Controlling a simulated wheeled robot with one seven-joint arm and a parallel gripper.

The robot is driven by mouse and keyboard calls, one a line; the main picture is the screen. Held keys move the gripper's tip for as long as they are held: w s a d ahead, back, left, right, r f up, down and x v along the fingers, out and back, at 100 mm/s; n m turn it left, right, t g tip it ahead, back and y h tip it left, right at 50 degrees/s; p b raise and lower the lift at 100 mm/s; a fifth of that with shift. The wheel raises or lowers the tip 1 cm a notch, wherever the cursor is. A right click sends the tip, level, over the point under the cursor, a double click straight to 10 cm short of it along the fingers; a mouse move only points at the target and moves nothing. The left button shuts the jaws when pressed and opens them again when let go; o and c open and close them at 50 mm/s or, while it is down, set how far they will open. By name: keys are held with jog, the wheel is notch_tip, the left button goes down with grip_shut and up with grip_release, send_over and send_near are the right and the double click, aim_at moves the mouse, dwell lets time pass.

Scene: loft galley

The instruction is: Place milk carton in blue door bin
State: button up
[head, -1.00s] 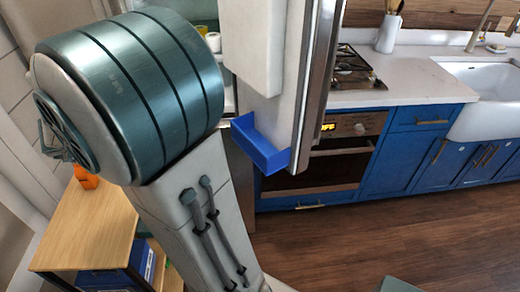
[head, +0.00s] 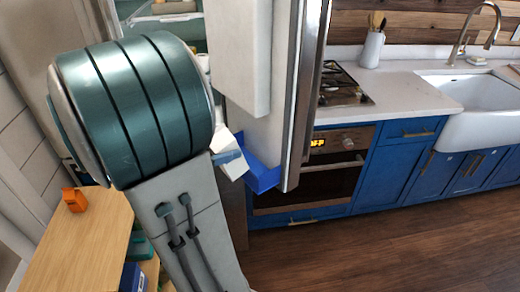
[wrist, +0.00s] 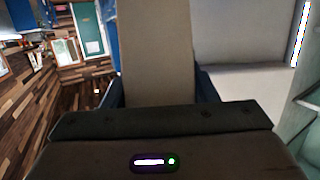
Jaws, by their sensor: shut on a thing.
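The milk carton (head: 235,169), a white box, shows in the head view just right of my arm, tilted, partly hidden by my arm and a finger. My gripper (head: 228,157) is shut on it. In the wrist view the carton (wrist: 155,50) is a tall pale block between the two dark blue fingers of my gripper (wrist: 158,92). The blue door bin (head: 263,179) is low on the inner side of the open fridge door. The carton is beside the bin's left end in the head view; I cannot tell whether they touch.
The open fridge door (head: 306,95) stands right of the bin, with a white upper door compartment (head: 240,55) above it. A wooden shelf unit (head: 90,235) with an orange object (head: 74,200) is at lower left. Blue cabinets and an oven are behind; wooden floor is clear at right.

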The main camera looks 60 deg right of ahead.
jog(key=shift+y, duration=0.4)
jog(key=x, duration=0.3)
jog(key=f+p+x, duration=0.1)
jog(key=x, duration=0.3)
jog(key=f+p+x, duration=0.1)
jog(key=x, duration=0.2)
jog(key=shift+w+d+f, duration=0.1)
jog(key=shift+w+f, duration=0.05)
jog(key=shift+f, duration=0.05)
jog(key=y+p, duration=0.1)
jog(key=d+t+y+p, duration=0.1)
jog(key=shift+s+r+p, duration=0.15)
jog(key=shift+s+p, duration=0.2)
jog(key=shift+s, duration=0.05)
jog(key=shift+d+f+t, duration=0.1)
jog(key=shift+f+t, duration=0.2)
jog(key=shift+f, duration=0.8)
jog(key=shift+f, duration=0.15)
jog(key=o, duration=1.3)
